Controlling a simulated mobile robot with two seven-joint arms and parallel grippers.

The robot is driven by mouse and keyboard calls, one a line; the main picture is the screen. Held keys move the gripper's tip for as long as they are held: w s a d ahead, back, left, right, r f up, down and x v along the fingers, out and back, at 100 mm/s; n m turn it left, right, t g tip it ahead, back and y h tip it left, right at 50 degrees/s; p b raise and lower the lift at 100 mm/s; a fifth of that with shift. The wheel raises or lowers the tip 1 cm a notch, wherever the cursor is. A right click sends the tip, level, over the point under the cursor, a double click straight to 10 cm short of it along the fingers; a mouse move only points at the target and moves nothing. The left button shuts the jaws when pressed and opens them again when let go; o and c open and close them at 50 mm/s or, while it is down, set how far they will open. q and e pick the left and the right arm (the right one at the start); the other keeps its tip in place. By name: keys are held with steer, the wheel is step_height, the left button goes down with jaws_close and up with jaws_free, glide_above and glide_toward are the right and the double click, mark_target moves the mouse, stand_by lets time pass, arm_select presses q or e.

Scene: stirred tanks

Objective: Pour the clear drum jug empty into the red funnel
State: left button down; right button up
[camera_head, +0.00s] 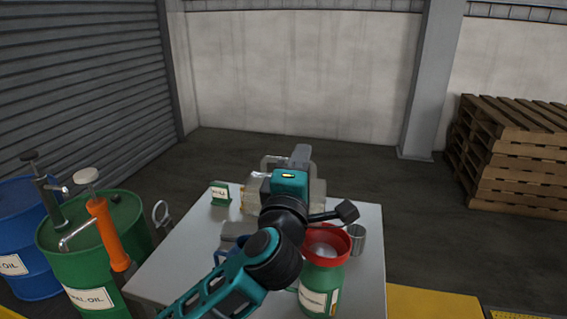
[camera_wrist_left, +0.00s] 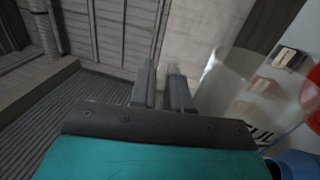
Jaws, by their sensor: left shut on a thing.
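The clear drum jug (camera_head: 256,194) is in the air above the white table, partly hidden behind my left gripper. My left gripper (camera_head: 300,156) is shut on it. In the left wrist view, the two fingers (camera_wrist_left: 165,80) are close together, and the see-through jug (camera_wrist_left: 240,80) fills the right side. The red funnel (camera_head: 341,254) sits on top of a green container (camera_head: 325,285) at the table's front right, nearer than the jug. Its red rim also shows in the left wrist view (camera_wrist_left: 312,90). The jug's contents and exact tilt are hard to tell.
A metal cup (camera_head: 358,240) stands right of the funnel. A blue-handled jug (camera_head: 229,246) is partly behind my arm. Green (camera_head: 95,245) and blue (camera_head: 22,225) oil drums with pumps stand left of the table (camera_head: 370,217).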

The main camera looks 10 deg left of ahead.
mark_target(257, 180)
arm_select(q)
steer(key=shift+s+d+r, duration=0.1)
steer(key=shift+r, duration=0.05)
steer(key=shift+a+f+n, duration=0.3)
steer(key=shift+a+n, duration=0.25)
steer(key=shift+n, duration=0.05)
steer(key=a+f+n, duration=0.1)
steer(key=a+f+n+y, duration=0.1)
steer(key=a+n, duration=0.1)
steer(key=a+f+n, duration=0.1)
steer(key=a+n, duration=0.1)
steer(key=shift+a+b, duration=0.1)
steer(key=shift+b, duration=0.25)
steer(key=a+n+b, duration=0.1)
steer(key=b, duration=0.1)
steer(key=a+f+n+y+b, duration=0.1)
steer(key=shift+f+n+b, duration=0.25)
steer(key=shift+n+b, duration=0.1)
steer(key=shift+n, duration=0.05)
steer(key=a+n+p, duration=0.1)
steer(key=n, duration=0.2)
steer(key=a+r+n+g+p, duration=0.1)
steer(key=a+n+p, duration=0.1)
steer(key=n, duration=0.2)
steer(key=a+n+g+y+p, duration=0.1)
steer(key=a+n, duration=0.1)
steer(key=n, duration=0.2)
steer(key=shift+w+a+r, duration=0.15)
steer(key=shift+w+r, duration=0.05)
steer(key=shift+w, duration=0.05)
